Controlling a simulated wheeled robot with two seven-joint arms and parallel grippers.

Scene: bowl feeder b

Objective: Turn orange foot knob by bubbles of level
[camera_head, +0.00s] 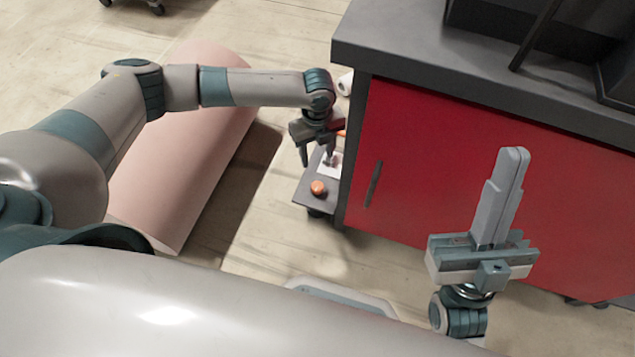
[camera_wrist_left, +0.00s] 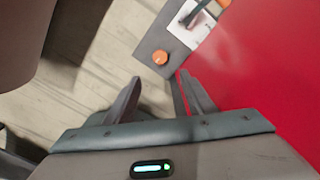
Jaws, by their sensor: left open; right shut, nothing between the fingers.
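The orange foot knob (camera_head: 318,187) sits near the front corner of a small grey plate (camera_head: 306,193) beside the red cabinet. It also shows in the left wrist view (camera_wrist_left: 160,57), ahead of the fingers. My left gripper (camera_head: 317,160) is open and empty, above and a little behind the knob in the head view, apart from it. In the left wrist view its two fingers (camera_wrist_left: 158,98) point toward the plate. My right gripper (camera_head: 512,155) is shut and empty, pointing up in front of the cabinet. I cannot make out the level's bubbles.
The red cabinet (camera_head: 480,180) with a dark grey top (camera_head: 420,50) stands close to the right of the plate. A white card (camera_wrist_left: 190,22) lies on the plate. A large pink cylinder (camera_head: 180,160) lies on the floor at left. The floor before the plate is clear.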

